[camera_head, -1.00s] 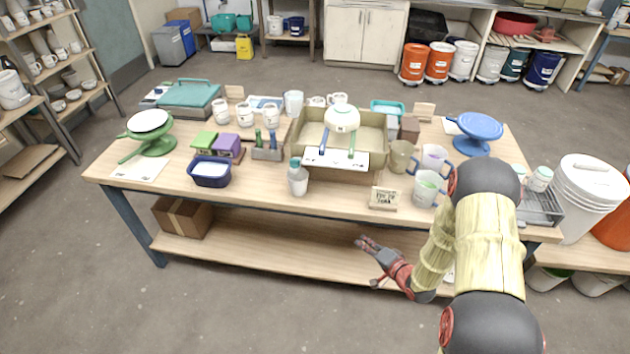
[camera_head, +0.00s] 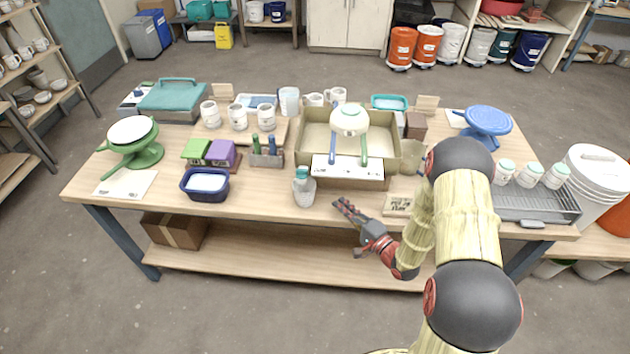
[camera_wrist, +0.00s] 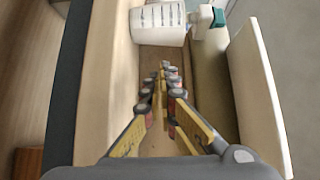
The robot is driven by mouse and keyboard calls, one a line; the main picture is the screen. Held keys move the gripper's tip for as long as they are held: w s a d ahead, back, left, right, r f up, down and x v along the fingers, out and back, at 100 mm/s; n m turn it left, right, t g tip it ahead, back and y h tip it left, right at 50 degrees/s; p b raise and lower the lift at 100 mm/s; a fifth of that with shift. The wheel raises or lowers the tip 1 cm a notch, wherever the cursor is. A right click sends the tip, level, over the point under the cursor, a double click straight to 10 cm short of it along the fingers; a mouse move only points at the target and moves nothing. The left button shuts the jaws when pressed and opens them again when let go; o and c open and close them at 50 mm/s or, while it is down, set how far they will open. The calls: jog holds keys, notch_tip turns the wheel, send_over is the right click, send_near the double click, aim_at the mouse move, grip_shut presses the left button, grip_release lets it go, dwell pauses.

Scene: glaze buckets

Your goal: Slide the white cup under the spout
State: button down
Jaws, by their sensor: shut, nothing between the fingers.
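My gripper (camera_head: 340,203) is shut and empty, to the right of the cup, with a gap between. In the wrist view its fingertips (camera_wrist: 165,68) point toward the cup. A round white vessel (camera_head: 349,119) with a blue and a green arm stands over a beige basin (camera_head: 312,128). I cannot tell which part is the spout.
A navy tub (camera_head: 205,185) is left of the cup. My arm hides part of the tabletop.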

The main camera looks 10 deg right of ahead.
jog(key=b+x, duration=0.2)
jog(key=x, duration=0.8)
jog(key=shift+s+a+r, duration=0.1)
jog(key=shift+s+a, duration=0.75)
jog(key=shift+a, duration=0.05)
jog(key=shift+d, duration=0.1)
jog(key=shift+s, duration=0.1)
